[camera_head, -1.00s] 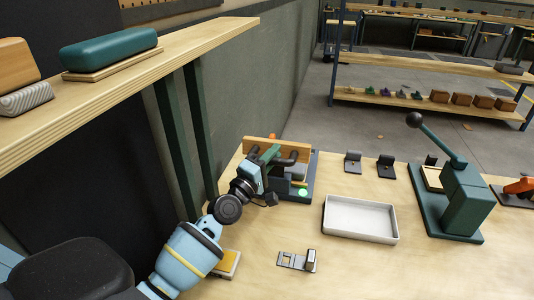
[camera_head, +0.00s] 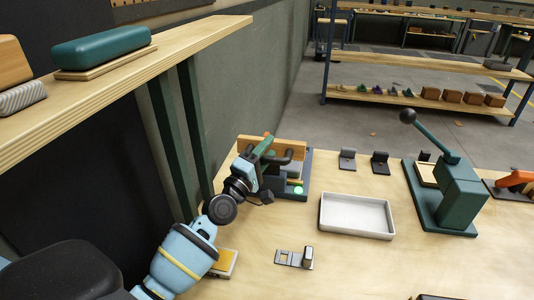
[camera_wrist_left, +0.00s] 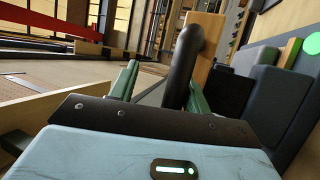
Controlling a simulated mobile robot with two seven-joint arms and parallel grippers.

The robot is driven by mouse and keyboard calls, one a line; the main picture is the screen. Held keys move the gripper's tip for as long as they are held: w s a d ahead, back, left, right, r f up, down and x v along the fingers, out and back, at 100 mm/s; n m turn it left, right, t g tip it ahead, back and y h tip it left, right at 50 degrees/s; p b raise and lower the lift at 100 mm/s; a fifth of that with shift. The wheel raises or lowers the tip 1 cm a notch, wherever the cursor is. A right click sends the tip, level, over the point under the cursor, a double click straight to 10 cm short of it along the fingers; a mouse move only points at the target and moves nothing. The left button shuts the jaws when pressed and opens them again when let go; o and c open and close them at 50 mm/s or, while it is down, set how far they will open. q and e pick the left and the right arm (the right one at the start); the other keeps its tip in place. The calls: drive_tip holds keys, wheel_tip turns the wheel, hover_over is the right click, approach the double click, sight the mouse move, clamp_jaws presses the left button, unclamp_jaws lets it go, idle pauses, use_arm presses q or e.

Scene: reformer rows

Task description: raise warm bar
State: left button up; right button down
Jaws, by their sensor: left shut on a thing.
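A wooden bar (camera_head: 291,145) with dark curved handles spans the back of a dark-based press (camera_head: 305,174) at the bench's back left edge. A green light (camera_head: 298,190) glows on the press. My left gripper (camera_head: 264,147) is at the bar's near side, with its green fingers closed around a black handle. In the left wrist view the black handle (camera_wrist_left: 184,62) stands between the two green fingers, and the wood (camera_wrist_left: 206,50) shows just behind it. The fingertips' exact contact is partly hidden. My right gripper is not in view.
A white tray (camera_head: 356,215) lies right of the press, with a small metal latch plate (camera_head: 294,259) in front. A green lever press (camera_head: 456,195) stands farther right. A wooden shelf (camera_head: 120,75) with a teal case overhangs at left. Bare bench lies between.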

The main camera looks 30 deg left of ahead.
use_arm(q)
drive_tip(key=shift+r, duration=0.15)
drive_tip(key=shift+s+f, duration=0.25)
drive_tip(key=shift+s, duration=0.15)
drive_tip(key=b+v, duration=0.1)
drive_tip(key=v, duration=0.6)
